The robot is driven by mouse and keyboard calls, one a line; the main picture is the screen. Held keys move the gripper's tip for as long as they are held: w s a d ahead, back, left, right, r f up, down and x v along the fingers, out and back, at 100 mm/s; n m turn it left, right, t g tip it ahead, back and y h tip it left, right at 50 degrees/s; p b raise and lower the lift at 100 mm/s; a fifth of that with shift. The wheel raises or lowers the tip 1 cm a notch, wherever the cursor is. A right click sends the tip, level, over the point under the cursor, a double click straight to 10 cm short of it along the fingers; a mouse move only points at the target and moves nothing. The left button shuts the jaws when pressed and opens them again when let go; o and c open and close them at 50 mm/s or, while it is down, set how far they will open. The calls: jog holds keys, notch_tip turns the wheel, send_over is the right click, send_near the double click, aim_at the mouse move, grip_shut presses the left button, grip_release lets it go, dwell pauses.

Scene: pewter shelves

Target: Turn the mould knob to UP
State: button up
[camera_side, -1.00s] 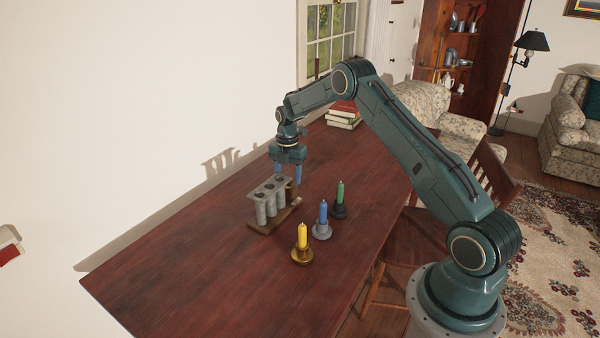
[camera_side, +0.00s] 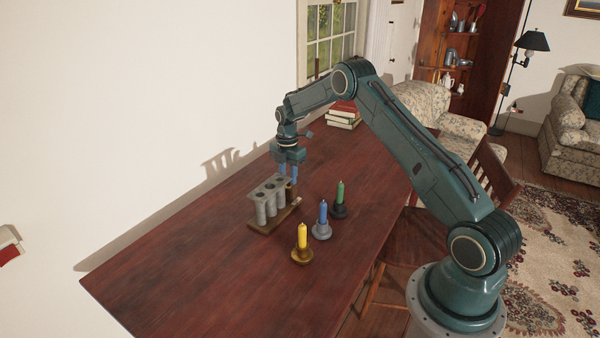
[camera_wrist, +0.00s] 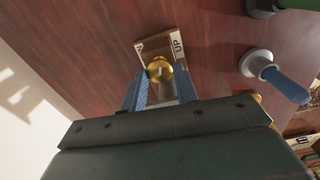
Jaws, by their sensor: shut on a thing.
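The pewter candle mould (camera_side: 268,187) stands upright on a wooden base (camera_side: 263,228), its grey tubes joined by a top plate. The brass mould knob (camera_wrist: 160,70) shows in the wrist view between my blue fingertips, on the wooden base. An UP label (camera_wrist: 177,45) is on the base just beyond the knob, to its right. Another white label (camera_wrist: 139,47) lies left of it, its text mostly unreadable. My gripper (camera_side: 290,180) points down at the right end of the mould and is shut on the knob. I cannot make out which way the knob points.
Yellow (camera_side: 302,236), blue (camera_side: 323,213) and green (camera_side: 340,193) candles stand in holders right of the mould. Books (camera_side: 343,117) are stacked at the table's far end. The near part of the red-brown table (camera_side: 190,285) is clear.

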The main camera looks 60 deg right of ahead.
jog(key=o, duration=1)
jog(key=shift+r, duration=0.2)
notch_tip(320, 180, up, 14)
jog(key=shift+f, duration=0.25)
